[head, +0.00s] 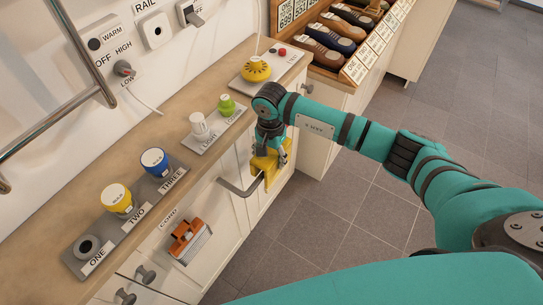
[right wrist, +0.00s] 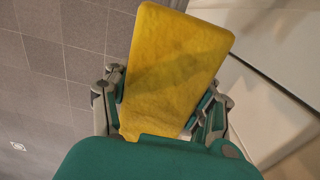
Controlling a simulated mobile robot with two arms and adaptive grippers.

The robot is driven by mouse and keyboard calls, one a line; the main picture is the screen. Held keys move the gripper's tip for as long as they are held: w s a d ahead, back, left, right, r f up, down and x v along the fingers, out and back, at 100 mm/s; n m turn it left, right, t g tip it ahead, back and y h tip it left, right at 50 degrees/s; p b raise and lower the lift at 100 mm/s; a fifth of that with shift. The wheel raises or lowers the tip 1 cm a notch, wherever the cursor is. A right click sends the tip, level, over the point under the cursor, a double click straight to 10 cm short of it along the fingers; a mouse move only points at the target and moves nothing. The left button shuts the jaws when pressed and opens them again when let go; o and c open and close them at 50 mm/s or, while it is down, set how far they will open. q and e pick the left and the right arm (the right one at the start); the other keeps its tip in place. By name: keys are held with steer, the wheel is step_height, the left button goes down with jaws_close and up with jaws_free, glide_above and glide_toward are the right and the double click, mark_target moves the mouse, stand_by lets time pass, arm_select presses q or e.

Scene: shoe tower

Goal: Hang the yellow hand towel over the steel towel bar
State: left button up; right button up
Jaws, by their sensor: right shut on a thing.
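The yellow hand towel (head: 262,168) is in my right gripper (head: 271,146), which is shut on it beside the cabinet front. In the right wrist view the towel (right wrist: 178,62) is a flat yellow sheet between the two fingers, extending away from them. A steel towel bar (head: 236,191) sticks out from the white cabinet front, just left of and below the gripper. Its right end meets the towel in the picture; I cannot tell whether they touch or whether the towel lies over it. My left gripper is not in view.
The wooden counter (head: 150,130) holds a yellow cup (head: 117,200), a blue cup (head: 155,162), a white cup (head: 199,125) and a green one (head: 227,105). An orange brush-like thing (head: 187,241) is on the cabinet front. The tiled floor (head: 345,220) is clear.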

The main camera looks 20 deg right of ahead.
steer(key=shift+f+b, duration=1.5)
steer(key=shift+f, duration=0.4)
steer(key=o, duration=1.3)
